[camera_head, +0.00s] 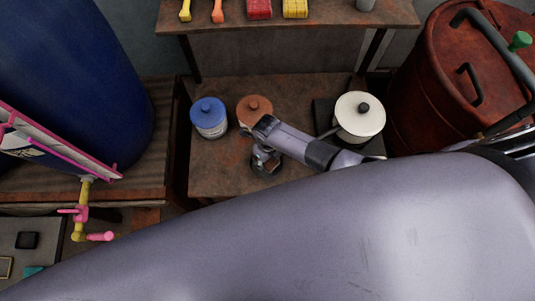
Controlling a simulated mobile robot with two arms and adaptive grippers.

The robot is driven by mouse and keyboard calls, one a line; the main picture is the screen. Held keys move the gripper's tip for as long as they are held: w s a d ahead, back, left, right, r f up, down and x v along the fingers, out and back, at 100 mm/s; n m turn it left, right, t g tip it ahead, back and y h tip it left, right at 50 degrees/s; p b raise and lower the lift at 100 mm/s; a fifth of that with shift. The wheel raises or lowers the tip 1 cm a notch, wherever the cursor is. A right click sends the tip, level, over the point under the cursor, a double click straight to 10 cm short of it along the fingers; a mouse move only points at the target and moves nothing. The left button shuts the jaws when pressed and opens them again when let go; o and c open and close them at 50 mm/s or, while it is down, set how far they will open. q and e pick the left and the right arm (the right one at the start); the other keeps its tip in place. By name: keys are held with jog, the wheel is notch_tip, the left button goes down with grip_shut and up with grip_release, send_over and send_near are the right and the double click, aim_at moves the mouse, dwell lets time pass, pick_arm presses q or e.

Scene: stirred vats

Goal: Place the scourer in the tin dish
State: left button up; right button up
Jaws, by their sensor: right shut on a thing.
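My right gripper (268,161) reaches in from the right and points down over the middle of the brown table. It is shut on a small brown block, which looks like the scourer (272,166); the fingers hide part of it. A dark grey round rim, which looks like the tin dish (257,171), shows around and below the fingertips. The gripper covers most of this dish. I cannot tell whether the scourer touches it. My left gripper is not in view.
A blue lidded pot (209,117) and an orange-brown lidded pot (254,109) stand behind the gripper. A white pot (360,117) stands to the right, near a red drum (463,70). A shelf (330,16) runs behind. My large arm link fills the foreground.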

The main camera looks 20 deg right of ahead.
jog(key=shift+f, duration=0.35)
jog(key=o, duration=1.1)
notch_tip(320, 180, up, 7)
jog(key=shift+r, duration=0.1)
dwell(0.7)
